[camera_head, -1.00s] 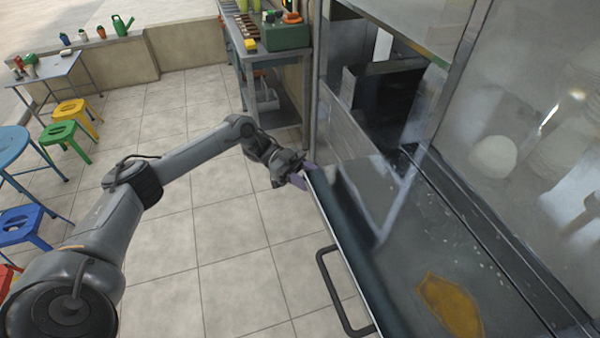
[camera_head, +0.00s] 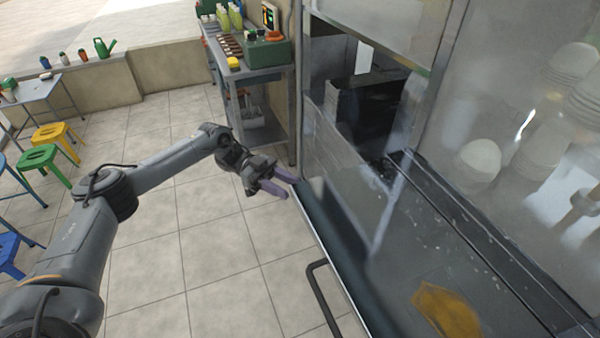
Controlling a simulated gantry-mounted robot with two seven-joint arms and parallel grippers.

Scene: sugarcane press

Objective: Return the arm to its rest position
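My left arm comes in from the lower left and stretches over the tiled floor. Its gripper (camera_head: 281,183) has two purple fingers, spread apart with nothing between them, so it is open and empty. The fingers are close beside the left edge of the sugarcane press (camera_head: 345,225), near its dark front rail. I cannot tell from this view whether a fingertip touches the edge. My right arm and gripper are not in view.
A black handle (camera_head: 318,298) sticks out from the press's left side. A metal workbench (camera_head: 262,72) with bottles and a green box (camera_head: 263,52) stands behind the gripper. Green (camera_head: 40,156) and yellow (camera_head: 52,133) stools stand at the left. The floor between is clear.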

